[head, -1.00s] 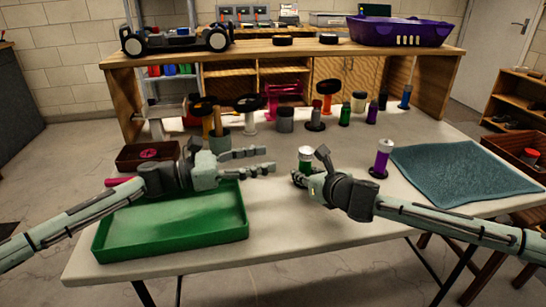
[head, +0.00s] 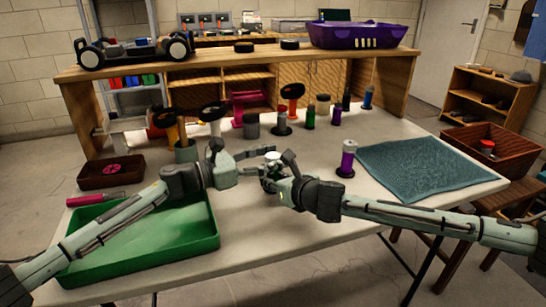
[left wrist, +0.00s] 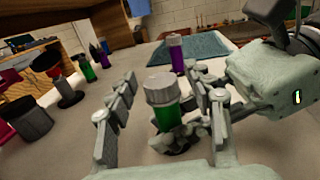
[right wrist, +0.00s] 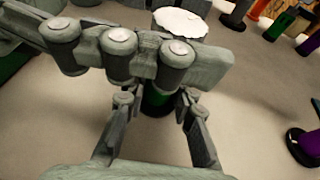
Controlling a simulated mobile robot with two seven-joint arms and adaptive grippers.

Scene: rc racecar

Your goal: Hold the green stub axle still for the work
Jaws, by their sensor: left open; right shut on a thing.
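The green stub axle, a green cylinder with a pale ridged cap, stands upright over the table; its cap (head: 272,157) shows in the head view. My right gripper (head: 270,178) is shut on its lower part. In the left wrist view the axle (left wrist: 165,112) stands between the two spread fingers of my left gripper (left wrist: 165,108), with a gap at the left finger. In the right wrist view a left finger (right wrist: 120,44) crosses in front of the green body (right wrist: 158,101), just below the cap. Most of the axle's lower end is hidden by my right fingers.
A purple axle (head: 347,158) stands to the right, before a teal mat (head: 430,165). A green tray (head: 150,250) lies at front left, under my left arm. Several coloured parts stand in a row behind. The table front between tray and right arm is clear.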

